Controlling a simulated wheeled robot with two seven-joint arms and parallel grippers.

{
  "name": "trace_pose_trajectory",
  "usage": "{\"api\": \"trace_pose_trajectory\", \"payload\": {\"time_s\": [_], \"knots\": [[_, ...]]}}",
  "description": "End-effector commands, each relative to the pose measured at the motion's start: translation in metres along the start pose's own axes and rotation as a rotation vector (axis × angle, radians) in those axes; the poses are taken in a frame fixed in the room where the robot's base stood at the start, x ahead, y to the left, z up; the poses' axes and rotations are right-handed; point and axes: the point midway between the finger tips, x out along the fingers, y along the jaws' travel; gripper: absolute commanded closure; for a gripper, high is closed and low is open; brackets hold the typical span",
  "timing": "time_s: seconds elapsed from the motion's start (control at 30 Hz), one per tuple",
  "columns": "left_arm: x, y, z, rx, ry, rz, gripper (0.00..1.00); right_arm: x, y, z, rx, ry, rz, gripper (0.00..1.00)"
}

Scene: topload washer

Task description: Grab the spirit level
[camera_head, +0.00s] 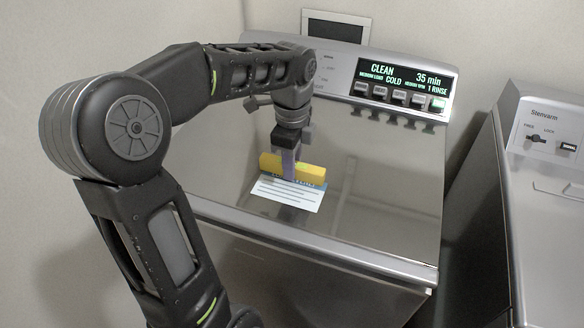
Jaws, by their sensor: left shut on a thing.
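The spirit level is a yellow bar (311,174) on the washer's metal lid, in the middle of the head view. It lies at the upper edge of a white printed card (287,194) with a blue heading, and covers part of that heading. My left gripper (290,166) points down from above and is shut on the spirit level near its middle. The finger hides a strip of the bar. I cannot tell whether the level touches the lid or is slightly raised. My right gripper is not in view.
The topload washer's lid (390,200) is clear around the card. Its control panel (390,85) with a lit display and buttons stands at the back. A framed panel (336,27) is behind it. A second appliance (545,230) stands to the right, across a narrow gap.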

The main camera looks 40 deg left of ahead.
Motion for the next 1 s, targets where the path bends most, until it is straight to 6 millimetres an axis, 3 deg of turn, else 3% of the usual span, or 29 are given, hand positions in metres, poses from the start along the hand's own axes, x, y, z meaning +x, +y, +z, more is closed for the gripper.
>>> {"api": "trace_pose_trajectory", "payload": {"time_s": [0.63, 0.77, 1.0], "knots": [[-0.007, -0.001, 0.000, 0.000, 0.000, -0.001, 1.00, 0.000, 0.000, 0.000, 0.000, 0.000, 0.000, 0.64], [-0.024, -0.001, 0.000, 0.000, 0.001, -0.004, 1.00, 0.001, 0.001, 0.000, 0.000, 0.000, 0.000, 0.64], [-0.074, -0.001, 0.000, 0.001, 0.001, -0.005, 1.00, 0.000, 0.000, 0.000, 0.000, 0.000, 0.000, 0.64]]}}
